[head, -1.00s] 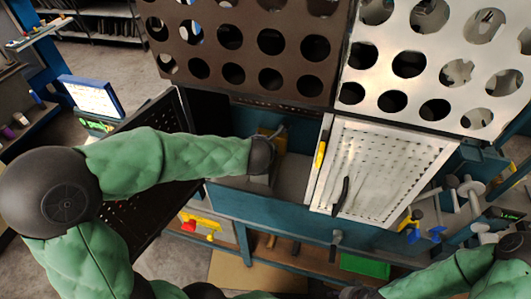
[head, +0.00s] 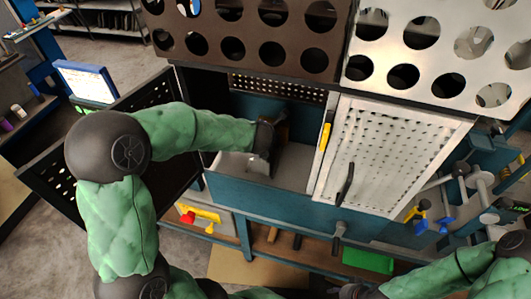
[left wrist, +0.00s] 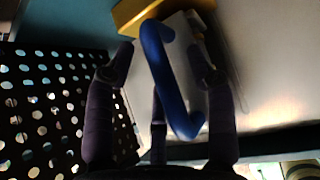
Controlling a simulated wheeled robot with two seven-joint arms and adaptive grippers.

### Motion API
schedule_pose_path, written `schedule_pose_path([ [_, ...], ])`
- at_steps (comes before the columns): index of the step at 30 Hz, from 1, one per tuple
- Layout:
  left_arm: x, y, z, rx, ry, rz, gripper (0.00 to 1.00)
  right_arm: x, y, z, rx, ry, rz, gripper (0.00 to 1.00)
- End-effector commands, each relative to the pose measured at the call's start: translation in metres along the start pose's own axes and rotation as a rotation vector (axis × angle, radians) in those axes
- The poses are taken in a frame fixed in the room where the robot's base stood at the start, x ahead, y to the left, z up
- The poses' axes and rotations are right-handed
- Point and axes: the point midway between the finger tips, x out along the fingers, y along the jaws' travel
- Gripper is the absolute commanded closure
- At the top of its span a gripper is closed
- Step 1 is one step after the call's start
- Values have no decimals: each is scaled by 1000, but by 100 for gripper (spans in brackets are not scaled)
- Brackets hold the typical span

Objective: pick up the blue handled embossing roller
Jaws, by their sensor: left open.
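The blue handle (left wrist: 164,80) of the embossing roller shows in the left wrist view, a thick bent bar running from top centre down to lower right. My left gripper (left wrist: 161,62) is open, with a finger on either side of the handle; I cannot tell whether either touches it. A pale block and a yellow part lie behind the handle, partly hidden by it. In the head view my left gripper (head: 279,131) reaches into the open cabinet compartment, and the roller is hidden behind it.
The cabinet's bare floor (head: 292,170) shows right of my gripper. A perforated white door (head: 390,150) with a black handle closes its right side. A perforated black door (head: 60,175) stands open at left. Perforated panels hang above. A yellow-handled tool (head: 325,136) is near the white door's edge.

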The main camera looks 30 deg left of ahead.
Motion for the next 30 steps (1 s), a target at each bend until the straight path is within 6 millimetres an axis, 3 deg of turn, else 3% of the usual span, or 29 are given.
schedule_pose_path([
  [5, 0, 0, 1, 0, -1, 0, 45, -1, 0, 0, 0, 0, 0, 60],
  [11, 0, 0, 1, 0, -1, 0, 96, -1, 0, 0, 0, 0, 0, 60],
  [12, 0, 0, 1, 0, -1, 0, 100, -1, 0, 0, 0, 0, 0, 60],
  [23, -2, 2, 5, -2, -8, 1, 100, -1, 0, 0, 0, 0, 0, 60],
  [30, -16, 5, 19, -3, -9, 2, 100, -13, -4, 0, 0, 0, 0, 60],
])
